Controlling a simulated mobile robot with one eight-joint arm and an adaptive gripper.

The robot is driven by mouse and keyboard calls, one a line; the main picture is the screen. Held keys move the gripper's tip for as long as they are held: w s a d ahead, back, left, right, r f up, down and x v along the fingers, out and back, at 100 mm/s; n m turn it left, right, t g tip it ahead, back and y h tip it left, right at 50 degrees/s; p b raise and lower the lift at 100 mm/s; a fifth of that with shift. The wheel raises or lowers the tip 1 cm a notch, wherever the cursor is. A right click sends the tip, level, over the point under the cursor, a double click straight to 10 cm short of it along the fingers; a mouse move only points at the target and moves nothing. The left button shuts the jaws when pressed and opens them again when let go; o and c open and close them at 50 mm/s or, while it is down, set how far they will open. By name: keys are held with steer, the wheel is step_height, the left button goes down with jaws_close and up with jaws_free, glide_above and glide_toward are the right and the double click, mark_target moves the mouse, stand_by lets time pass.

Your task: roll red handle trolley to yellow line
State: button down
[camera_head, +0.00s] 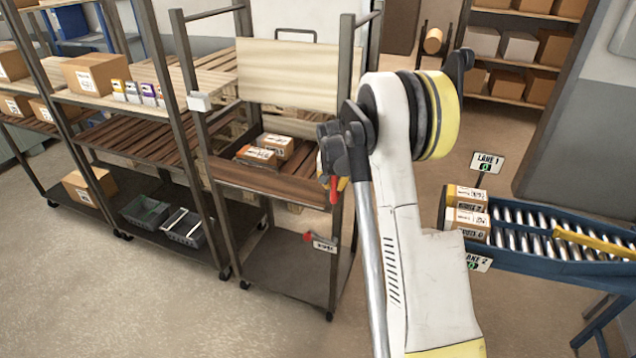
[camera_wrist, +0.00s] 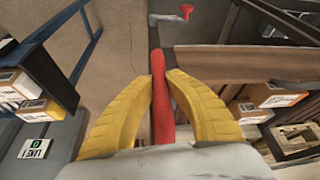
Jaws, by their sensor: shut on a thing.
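The trolley (camera_head: 270,185) is a dark-framed cart with a brown wooden shelf and a lower dark deck, standing on casters in the middle of the head view. Its red handle (camera_head: 334,190) sticks out at the right front post. In the wrist view the red handle (camera_wrist: 160,95) lies between the two yellow fingers of my gripper (camera_wrist: 160,90), which are closed on it from both sides. In the head view my gripper (camera_head: 338,183) is mostly hidden behind my arm. I see no yellow line on the floor in either view.
Small cartons (camera_head: 276,146) lie on the trolley's shelf. A small red knob (camera_head: 307,237) and a label plate sit lower on its front. Racks with boxes (camera_head: 95,72) stand at left. A blue roller conveyor (camera_head: 520,255) with cartons stands at right. The floor (camera_head: 130,300) in front is clear.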

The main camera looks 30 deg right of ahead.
steer(key=s+d+b, duration=0.1)
steer(key=s+d, duration=0.9)
steer(key=s, duration=0.3)
steer(key=s+d+b, duration=0.1)
steer(key=s+d, duration=1)
steer(key=s, duration=0.2)
steer(key=shift+s, duration=0.2)
steer(key=shift+r, duration=0.1)
steer(key=c, duration=1.3)
jaws_free()
steer(key=shift+s, duration=0.1)
steer(key=shift+d, duration=0.1)
steer(key=v, duration=1.2)
